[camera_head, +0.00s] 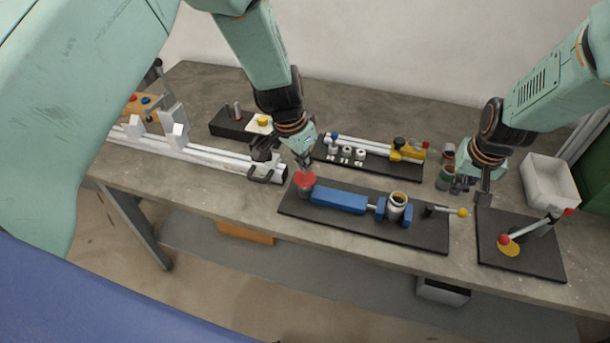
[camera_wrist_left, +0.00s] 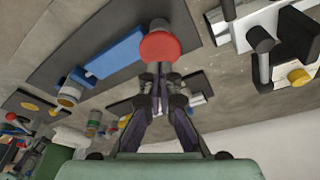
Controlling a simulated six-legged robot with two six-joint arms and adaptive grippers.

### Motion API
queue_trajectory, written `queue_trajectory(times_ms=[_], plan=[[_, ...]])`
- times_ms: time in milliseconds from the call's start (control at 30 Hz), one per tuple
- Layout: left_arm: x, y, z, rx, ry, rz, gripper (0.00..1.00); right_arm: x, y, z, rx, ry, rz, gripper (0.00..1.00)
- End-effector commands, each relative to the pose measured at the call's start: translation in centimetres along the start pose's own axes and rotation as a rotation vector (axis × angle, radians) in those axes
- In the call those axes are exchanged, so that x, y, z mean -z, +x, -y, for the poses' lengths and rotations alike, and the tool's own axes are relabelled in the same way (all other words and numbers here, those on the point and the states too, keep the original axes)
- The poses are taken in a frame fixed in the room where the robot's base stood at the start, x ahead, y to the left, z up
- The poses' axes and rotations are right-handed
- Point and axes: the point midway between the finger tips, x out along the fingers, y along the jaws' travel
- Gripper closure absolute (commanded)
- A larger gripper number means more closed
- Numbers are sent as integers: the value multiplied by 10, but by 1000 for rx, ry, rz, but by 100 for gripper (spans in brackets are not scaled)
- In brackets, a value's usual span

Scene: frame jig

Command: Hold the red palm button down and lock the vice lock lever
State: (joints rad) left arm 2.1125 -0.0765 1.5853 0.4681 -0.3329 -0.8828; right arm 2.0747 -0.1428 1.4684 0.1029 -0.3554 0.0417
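The red palm button (camera_head: 304,179) stands at the left end of the black vice board (camera_head: 420,235); it also shows in the left wrist view (camera_wrist_left: 160,47). My left gripper (camera_head: 304,166) points down at the button with its fingertips together. The tips are at or just above the cap; I cannot tell whether they touch. The blue vice (camera_head: 338,201) has a metal jar (camera_head: 397,202) between its jaws. The vice lock lever (camera_head: 447,211), with a yellow knob, sticks out to the right. My right gripper (camera_head: 461,185) is above and behind the knob, apart from it; its finger opening is unclear.
A board with a red-knobbed lever (camera_head: 518,235) lies at the right, below a white bin (camera_head: 551,182). A board with yellow and white parts (camera_head: 370,157) lies behind the vice. A white rail (camera_head: 200,152) runs along the left. Green and red cans (camera_head: 445,178) stand near my right gripper.

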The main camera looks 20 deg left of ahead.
Motion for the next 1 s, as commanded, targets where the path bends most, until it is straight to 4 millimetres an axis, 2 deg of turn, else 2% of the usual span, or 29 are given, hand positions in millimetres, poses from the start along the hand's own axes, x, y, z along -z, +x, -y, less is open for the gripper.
queue_trajectory(times_ms=[1000], plan=[[-9,31,0,-2,-1,3,100,0,0,0,0,0,0,100]])
